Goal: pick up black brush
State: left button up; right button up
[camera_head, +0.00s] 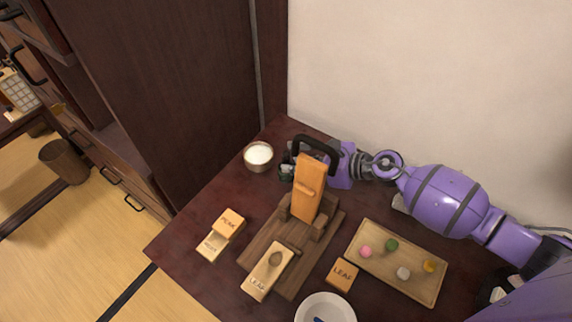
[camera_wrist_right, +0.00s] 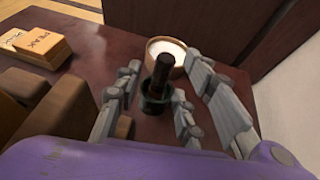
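The black brush (camera_wrist_right: 159,73) stands upright in the right wrist view, its dark handle pointing up from a small dark holder (camera_wrist_right: 152,103). My right gripper (camera_wrist_right: 165,80) is open, with grey fingers on both sides of the brush and a visible gap on the right. I cannot tell whether any finger touches it. In the head view my right gripper (camera_head: 299,164) is at the back of the table, behind the upright orange wooden board (camera_head: 309,190). The small dark holder (camera_head: 286,171) shows partly there; the brush is hard to make out. My left gripper is not in view.
A bowl with white contents (camera_head: 258,156) stands close beside the holder. The wooden stand (camera_head: 263,236), labelled blocks (camera_head: 231,222), a tray with coloured balls (camera_head: 371,278) and a white bowl (camera_head: 324,300) lie nearer. A wall rises behind the table.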

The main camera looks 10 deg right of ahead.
jog(key=shift+w+a+f, duration=0.1)
jog(key=shift+w+a, duration=0.2)
jog(key=shift+a, duration=0.05)
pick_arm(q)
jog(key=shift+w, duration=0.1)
pick_arm(e)
grip_shut()
